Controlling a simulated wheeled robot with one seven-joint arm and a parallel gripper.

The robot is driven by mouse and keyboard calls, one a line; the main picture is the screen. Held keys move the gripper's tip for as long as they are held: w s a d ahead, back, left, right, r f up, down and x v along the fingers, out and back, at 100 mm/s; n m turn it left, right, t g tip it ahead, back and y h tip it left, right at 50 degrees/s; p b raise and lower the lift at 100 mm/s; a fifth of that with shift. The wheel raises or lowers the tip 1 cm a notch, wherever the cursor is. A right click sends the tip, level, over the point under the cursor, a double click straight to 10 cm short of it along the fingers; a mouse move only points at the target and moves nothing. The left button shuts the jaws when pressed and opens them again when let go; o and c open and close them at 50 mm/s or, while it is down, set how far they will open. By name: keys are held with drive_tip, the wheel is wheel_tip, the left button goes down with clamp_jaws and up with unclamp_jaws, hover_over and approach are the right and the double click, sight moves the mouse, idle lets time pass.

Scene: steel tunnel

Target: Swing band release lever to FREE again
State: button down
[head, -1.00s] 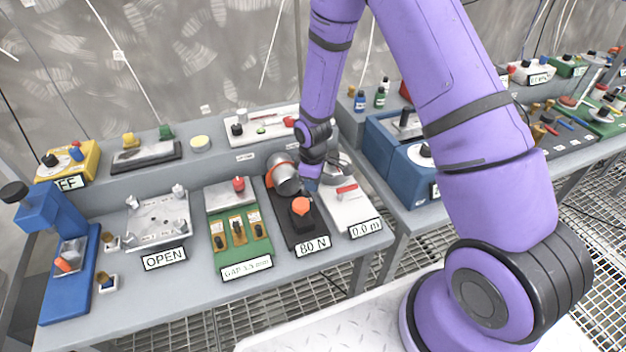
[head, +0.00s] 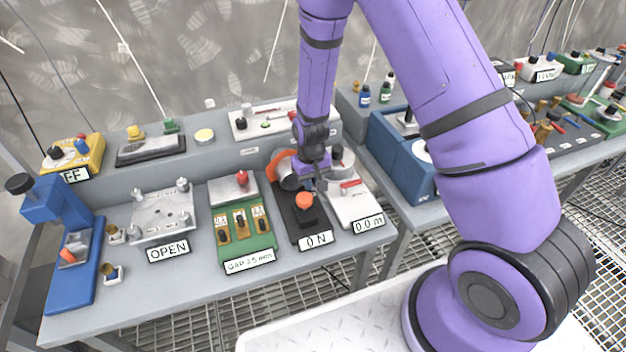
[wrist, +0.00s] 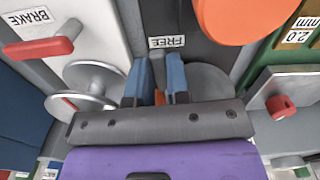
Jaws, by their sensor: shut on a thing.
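The band brake unit stands on the bench's right side: a black base (head: 312,225), an orange knob (head: 304,201), a grey drum and an orange band (head: 280,158). Its display (head: 315,241) reads 0 N. My gripper (head: 320,184) is low over this unit, between the drum and the knob. In the wrist view my gripper's blue fingers (wrist: 158,62) are close together, right beside the FREE label (wrist: 167,42). The gripper is shut on the band release lever, which the fingers mostly hide. The orange knob (wrist: 235,18) is ahead.
A white unit with a red lever (head: 351,184) and 0.0 m display is close on the right; its BRAKE label (wrist: 30,17) shows in the wrist view. A green gauge panel (head: 246,241) is close on the left. Blue boxes (head: 385,150) stand beyond the bench gap.

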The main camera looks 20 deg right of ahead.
drive_tip(key=shift+a+m, duration=0.15)
drive_tip(key=shift+m, duration=0.45)
drive_tip(key=c, duration=1.1)
unclamp_jaws()
drive_tip(key=shift+r, duration=0.1)
wheel_tip(320, 180, up, 11)
drive_tip(key=shift+f, duration=0.2)
